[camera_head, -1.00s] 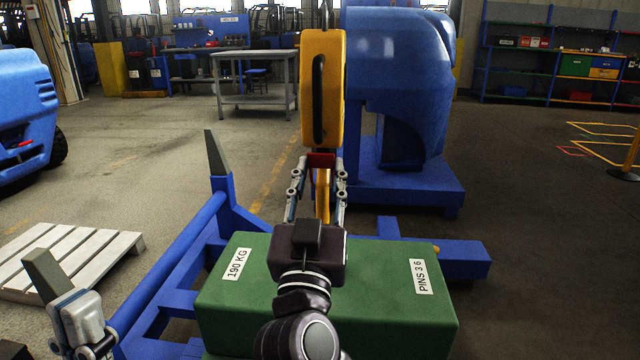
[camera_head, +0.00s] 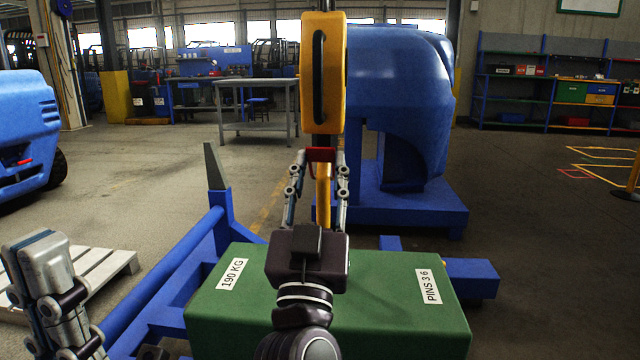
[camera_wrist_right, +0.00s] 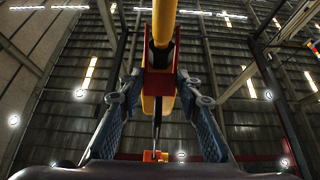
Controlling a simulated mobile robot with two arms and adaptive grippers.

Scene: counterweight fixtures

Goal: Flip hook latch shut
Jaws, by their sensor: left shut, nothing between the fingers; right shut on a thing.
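A yellow hook block (camera_head: 323,75) with a long black slot hangs upright in the middle of the head view. Below it are the red latch piece (camera_head: 321,155) and the orange-yellow hook (camera_head: 323,195). My right gripper (camera_head: 320,160) reaches up from below, its two fingers on either side of the red piece, and is shut on it. The red piece (camera_wrist_right: 158,82) also shows between the fingertips in the right wrist view. The hook's lower part is hidden behind my right wrist. My left gripper (camera_head: 42,262) is shut and empty at the lower left, well away from the hook.
A green counterweight (camera_head: 390,300) labelled "190 KG" and "PINS 3 6" lies below the hook on a blue frame (camera_head: 170,275) with a dark upright post (camera_head: 215,168). A blue machine body (camera_head: 405,100) stands close behind. A white pallet (camera_head: 105,265) lies at left.

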